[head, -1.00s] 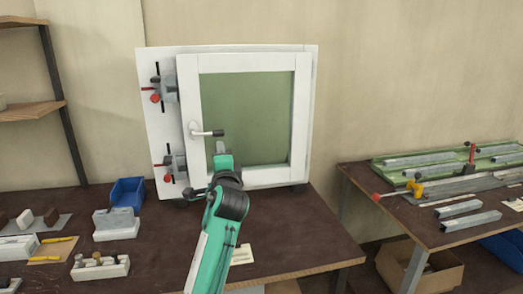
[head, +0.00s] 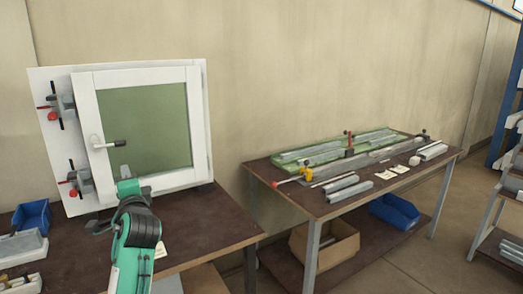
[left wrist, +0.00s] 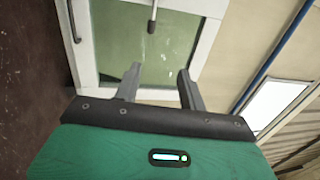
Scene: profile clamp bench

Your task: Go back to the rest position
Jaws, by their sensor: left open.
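My left arm shows in the head view in front of the framed window panel (head: 146,126); its gripper's fingers are mostly hidden there by the wrist. In the left wrist view my left gripper (left wrist: 160,82) is open, with its two fingers apart and nothing between them. The panel (left wrist: 82,40) lies beyond the fingertips, and its handle (left wrist: 152,22) shows at the top, apart from them. My right gripper is not in view.
Two red-handled clamps (head: 58,104) sit at the panel's left edge. A blue bin (head: 32,215) stands on the left bench (head: 205,228). The right bench (head: 280,190) holds a green tray (head: 312,146) and metal profiles (head: 342,184). A gap of floor separates the benches.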

